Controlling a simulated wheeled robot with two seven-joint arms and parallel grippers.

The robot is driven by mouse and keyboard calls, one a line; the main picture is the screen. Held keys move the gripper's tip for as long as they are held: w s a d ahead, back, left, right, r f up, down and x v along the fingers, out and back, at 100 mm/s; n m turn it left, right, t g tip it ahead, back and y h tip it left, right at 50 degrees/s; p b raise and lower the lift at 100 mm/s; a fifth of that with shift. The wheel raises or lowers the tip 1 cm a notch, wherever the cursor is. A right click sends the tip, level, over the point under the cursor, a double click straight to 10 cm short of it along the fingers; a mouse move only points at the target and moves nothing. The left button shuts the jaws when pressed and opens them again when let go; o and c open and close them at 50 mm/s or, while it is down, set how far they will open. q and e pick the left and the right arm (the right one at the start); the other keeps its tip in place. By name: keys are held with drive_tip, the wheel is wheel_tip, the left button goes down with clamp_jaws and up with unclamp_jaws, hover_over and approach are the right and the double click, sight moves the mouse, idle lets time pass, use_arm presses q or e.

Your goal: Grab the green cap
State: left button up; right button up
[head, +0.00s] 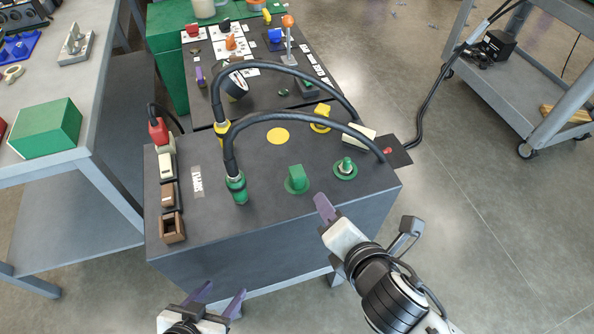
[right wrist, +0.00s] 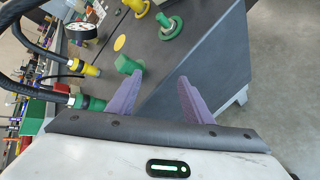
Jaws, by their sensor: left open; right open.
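A green blocky cap (head: 297,180) stands on the dark top of the cart (head: 215,235), near its front edge; it also shows in the right wrist view (right wrist: 128,65). A round green fitting with a raised stud (head: 346,169) is to its right. My right gripper (right wrist: 160,77) is open and empty, in front of the cart's edge; the cap is just beyond its left finger in the right wrist view, not between the fingers. My left gripper (head: 224,288) is open and empty, low in front of the cart.
Two black hoses arch over the cart top, ending in a green connector (head: 236,188) and a yellow connector (head: 222,130). A yellow cap (head: 320,117) stands behind. Brown and white holders (head: 172,227) line the left edge.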

sight(299, 179)
drive_tip(key=w+a+r+n+t+y, duration=0.1)
drive_tip(key=a+r+n+t+y, duration=0.2)
drive_tip(key=n, duration=0.9)
drive_tip(key=shift+g+h, duration=0.6)
drive_tip(key=shift+h, duration=0.1)
drive_tip(key=x, duration=0.6)
drive_tip(key=a+x, duration=0.1)
drive_tip(key=x, duration=0.3)
drive_tip(key=shift+a+r, duration=0.1)
drive_tip(key=shift+r, duration=0.1)
drive_tip(key=c, duration=1.1)
